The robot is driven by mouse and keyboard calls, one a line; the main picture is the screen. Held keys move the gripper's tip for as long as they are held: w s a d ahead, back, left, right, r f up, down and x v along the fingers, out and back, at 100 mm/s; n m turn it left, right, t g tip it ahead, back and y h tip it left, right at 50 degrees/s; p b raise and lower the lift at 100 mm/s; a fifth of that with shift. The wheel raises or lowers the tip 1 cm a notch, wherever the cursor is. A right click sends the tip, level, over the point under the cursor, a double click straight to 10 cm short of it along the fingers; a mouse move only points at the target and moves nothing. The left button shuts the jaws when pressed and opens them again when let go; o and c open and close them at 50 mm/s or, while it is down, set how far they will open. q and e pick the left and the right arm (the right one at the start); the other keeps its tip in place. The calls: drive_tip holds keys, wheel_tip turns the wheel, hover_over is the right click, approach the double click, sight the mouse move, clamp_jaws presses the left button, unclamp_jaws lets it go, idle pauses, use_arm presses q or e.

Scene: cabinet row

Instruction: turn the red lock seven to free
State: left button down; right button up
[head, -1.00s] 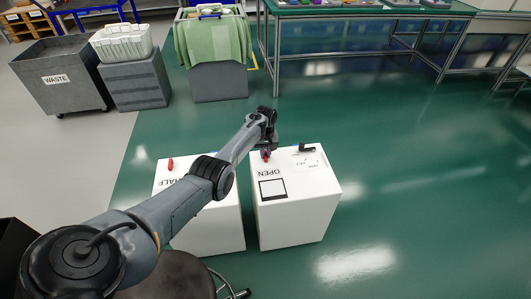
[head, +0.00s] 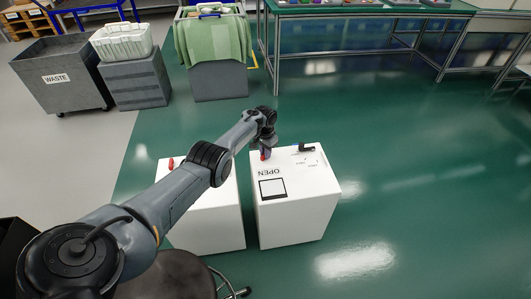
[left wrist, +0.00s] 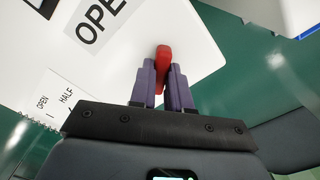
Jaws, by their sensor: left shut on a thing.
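A red lock handle (left wrist: 163,56) stands near the edge of the right white cabinet's top (head: 305,182). It also shows in the head view (head: 263,156), partly hidden under my left gripper (head: 266,142). In the left wrist view, my left gripper's two purple fingers (left wrist: 163,86) are shut on this handle, one on each side, with its red tip sticking out beyond them. The word OPEN is printed beside it. A second red handle (head: 171,163) is on the left white cabinet (head: 213,223), apart from the gripper. No lock number is readable. My right gripper is out of view.
A narrow gap separates the two cabinets. A round dark stool (head: 172,275) stands in front. Green floor to the right is clear.

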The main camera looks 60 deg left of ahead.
use_arm(q)
drive_tip(key=m, duration=0.3)
drive_tip(key=shift+f+m+b, duration=0.1)
drive_tip(key=shift+m+b, duration=0.2)
drive_tip(key=shift+m, duration=0.1)
drive_tip(key=shift+m+b, duration=0.4)
drive_tip(key=shift+m, duration=1.5)
drive_tip(key=c, duration=1.1)
unclamp_jaws()
